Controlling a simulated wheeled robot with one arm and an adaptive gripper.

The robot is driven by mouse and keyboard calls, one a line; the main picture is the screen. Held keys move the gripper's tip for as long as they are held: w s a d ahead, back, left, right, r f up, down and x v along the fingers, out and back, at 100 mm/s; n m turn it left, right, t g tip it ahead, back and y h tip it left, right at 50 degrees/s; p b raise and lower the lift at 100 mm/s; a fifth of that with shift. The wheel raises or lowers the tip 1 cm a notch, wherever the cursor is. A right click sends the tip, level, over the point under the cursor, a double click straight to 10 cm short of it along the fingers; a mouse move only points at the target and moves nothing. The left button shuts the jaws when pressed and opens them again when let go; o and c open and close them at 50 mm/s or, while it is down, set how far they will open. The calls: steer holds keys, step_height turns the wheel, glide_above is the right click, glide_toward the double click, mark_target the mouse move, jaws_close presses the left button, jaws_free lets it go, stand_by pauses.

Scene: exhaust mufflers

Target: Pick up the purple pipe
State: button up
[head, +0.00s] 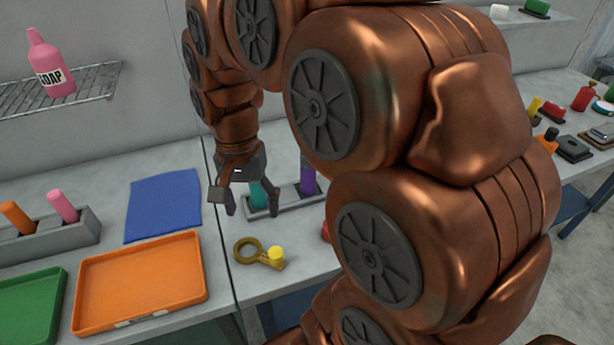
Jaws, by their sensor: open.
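The purple pipe (308,176) stands upright in a grey holder (288,198) on the table. A teal pipe (258,194) stands in the same holder, to its left. My gripper (252,208) points down at the holder, open, with its fingers on either side of the teal pipe in this view. The purple pipe is just to the right of my gripper, apart from it. I cannot tell whether the fingers touch the teal pipe. My arm covers the area right of the purple pipe.
A brass ring piece (247,250) and a small yellow piece (276,254) lie in front of the holder. A blue mat (163,205), orange tray (140,282), green tray (30,305) and another grey holder (70,243) with orange and pink pipes are at left.

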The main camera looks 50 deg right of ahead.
steer(key=w+d+m+b, duration=0.1)
steer(key=w+d+m, duration=0.3)
steer(key=d+m, duration=0.4)
steer(key=m+t+b, duration=0.1)
steer(key=m, duration=0.6)
glide_toward(308, 174)
steer(key=shift+w+d, duration=0.5)
steer(key=shift+w, duration=0.25)
steer(key=shift+d+f, duration=0.15)
steer(key=shift+f, duration=0.15)
steer(key=shift+s+f+p, duration=0.15)
steer(key=shift+f+p, duration=0.9)
steer(key=shift+f, duration=2.5)
steer(key=c, duration=1.1)
